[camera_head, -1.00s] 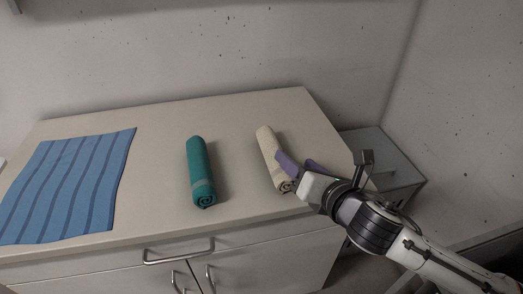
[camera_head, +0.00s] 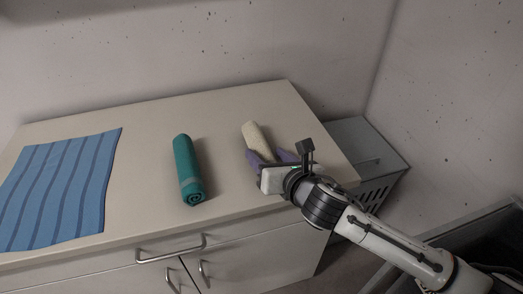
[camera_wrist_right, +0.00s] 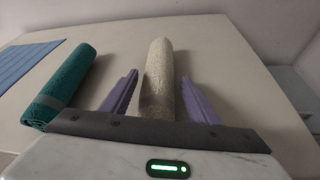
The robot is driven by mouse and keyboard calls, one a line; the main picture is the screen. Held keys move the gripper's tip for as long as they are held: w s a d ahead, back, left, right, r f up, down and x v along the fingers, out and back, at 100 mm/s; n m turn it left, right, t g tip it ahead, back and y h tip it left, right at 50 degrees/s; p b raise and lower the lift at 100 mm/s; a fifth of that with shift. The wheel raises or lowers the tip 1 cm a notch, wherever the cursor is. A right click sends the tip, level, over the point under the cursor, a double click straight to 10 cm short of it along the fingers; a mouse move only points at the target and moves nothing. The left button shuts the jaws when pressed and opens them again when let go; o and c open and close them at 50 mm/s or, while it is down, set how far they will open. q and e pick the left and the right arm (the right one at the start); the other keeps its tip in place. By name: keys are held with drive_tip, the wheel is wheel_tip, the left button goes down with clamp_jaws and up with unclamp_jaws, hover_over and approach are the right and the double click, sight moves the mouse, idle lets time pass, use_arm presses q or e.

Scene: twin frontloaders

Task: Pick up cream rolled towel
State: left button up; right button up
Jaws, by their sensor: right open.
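The cream rolled towel (camera_head: 253,134) lies on the right part of the cabinet top (camera_head: 226,111). Its near end is hidden behind my right gripper (camera_head: 272,158) in the head view. In the right wrist view the cream towel (camera_wrist_right: 158,75) lies lengthwise between the two purple fingers of my right gripper (camera_wrist_right: 158,92). The left gripper is not in view.
A teal rolled towel (camera_head: 187,168) lies left of the cream one; it also shows at left in the right wrist view (camera_wrist_right: 62,88). A blue striped cloth (camera_head: 60,188) lies flat at the left. A grey crate (camera_head: 371,160) stands right of the cabinet. A wall rises behind.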

sight(256, 141)
drive_tip(key=shift+x, duration=1.45)
drive_tip(key=shift+r, duration=0.1)
drive_tip(key=c, duration=0.9)
drive_tip(key=shift+o, duration=0.2)
drive_tip(key=shift+r, duration=0.1)
